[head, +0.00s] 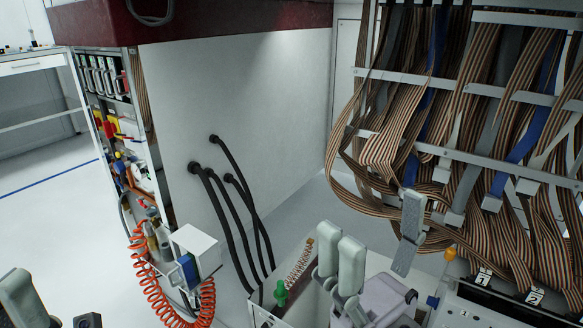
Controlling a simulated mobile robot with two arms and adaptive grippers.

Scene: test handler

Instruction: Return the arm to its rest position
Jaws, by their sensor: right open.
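My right gripper (374,232) stands at the lower middle of the head view, fingers pointing up. Its two pale fingers on the left and the ribbed grey finger on the right are spread apart, with nothing between them. The ribbed finger overlaps the hanging ribbon cables (385,150) in the picture; I cannot tell whether it touches them. At the lower left corner, a pale finger of what looks like my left gripper (22,298) shows. The rest of it is cut off, so its opening is hidden.
A white cabinet wall (270,95) with several black hoses (226,215) stands behind. Left are an equipment rack (112,85), a white box (196,246) and a coiled orange cord (150,285). A black panel with numbered labels (483,276) is lower right. Floor (45,160) is clear at left.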

